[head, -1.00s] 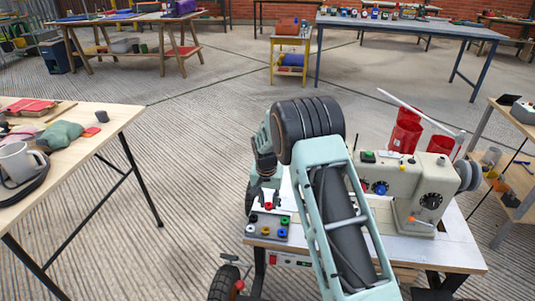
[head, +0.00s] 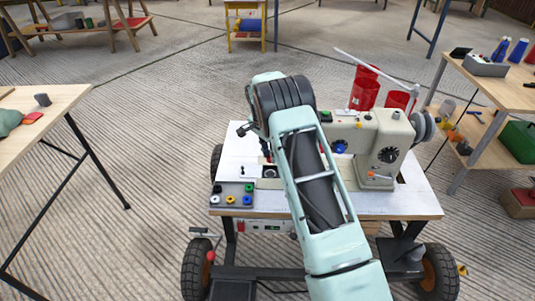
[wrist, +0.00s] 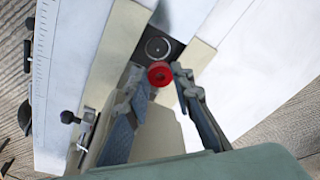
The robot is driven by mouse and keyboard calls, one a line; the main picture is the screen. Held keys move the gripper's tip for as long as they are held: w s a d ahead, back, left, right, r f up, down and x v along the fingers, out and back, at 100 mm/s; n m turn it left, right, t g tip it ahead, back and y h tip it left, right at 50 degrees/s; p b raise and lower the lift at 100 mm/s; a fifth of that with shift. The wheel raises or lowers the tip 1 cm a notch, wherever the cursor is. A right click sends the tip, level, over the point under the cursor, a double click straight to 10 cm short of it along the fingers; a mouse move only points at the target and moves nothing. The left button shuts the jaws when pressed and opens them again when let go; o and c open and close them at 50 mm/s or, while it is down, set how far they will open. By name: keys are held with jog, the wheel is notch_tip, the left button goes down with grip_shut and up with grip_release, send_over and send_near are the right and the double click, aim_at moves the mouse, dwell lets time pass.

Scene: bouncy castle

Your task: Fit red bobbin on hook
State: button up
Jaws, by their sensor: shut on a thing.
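The red bobbin (wrist: 160,74) sits between the fingertips of my gripper (wrist: 157,76) in the wrist view. My gripper is shut on it. Just beyond it, a dark square recess with a round ringed part (wrist: 157,47), which looks like the hook, lies in the machine's pale bed. The bobbin appears apart from the ring's centre, at the near edge of the dark square; its height above it is hard to tell. In the head view, my arm hides most of the gripper and all of the bobbin; the dark square (head: 269,173) shows beside the arm.
A grey tray (head: 238,193) with several coloured bobbins sits at the sewing table's front left.

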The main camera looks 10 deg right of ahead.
aim_at(270, 173)
jog(key=shift+f+b, duration=1.45)
jog(key=shift+f, duration=1.45)
jog(key=shift+f+b, duration=0.5)
jog(key=shift+f, duration=0.55)
dwell(0.5)
jog(key=o, duration=1)
notch_tip(270, 173, up, 12)
jog(key=s+a, duration=0.1)
jog(key=shift+a, duration=0.35)
jog(key=shift+s+f, duration=0.1)
